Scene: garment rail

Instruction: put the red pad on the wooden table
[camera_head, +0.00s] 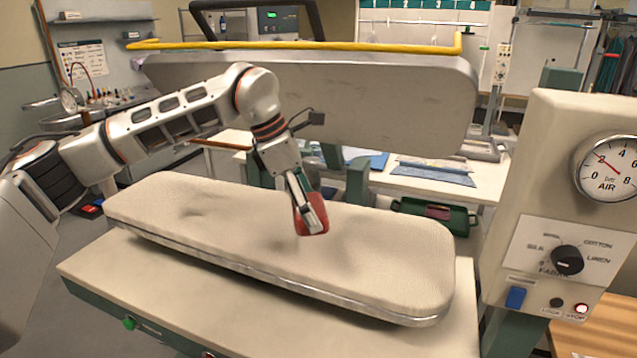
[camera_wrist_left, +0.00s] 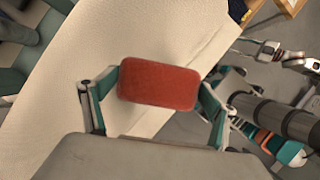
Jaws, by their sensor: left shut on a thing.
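The red pad (camera_head: 311,222) is held between the fingers of my left gripper (camera_head: 306,208), above the padded pressing board in the head view. In the left wrist view the pad (camera_wrist_left: 158,84) is a rounded red block with a finger of the left gripper (camera_wrist_left: 157,92) at each short end. The pad looks close over the board; I cannot tell whether it touches. The wooden table (camera_head: 597,332) shows only partly at the lower right corner of the head view, beyond the control post. My right gripper is not clearly seen.
The cream pressing board (camera_head: 390,260) fills the middle, with the raised upper plate (camera_head: 400,105) and yellow bar (camera_head: 300,45) behind it. The control post (camera_head: 560,150) with gauge and knob stands between the board and the wooden table. A green tray (camera_head: 435,217) lies behind.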

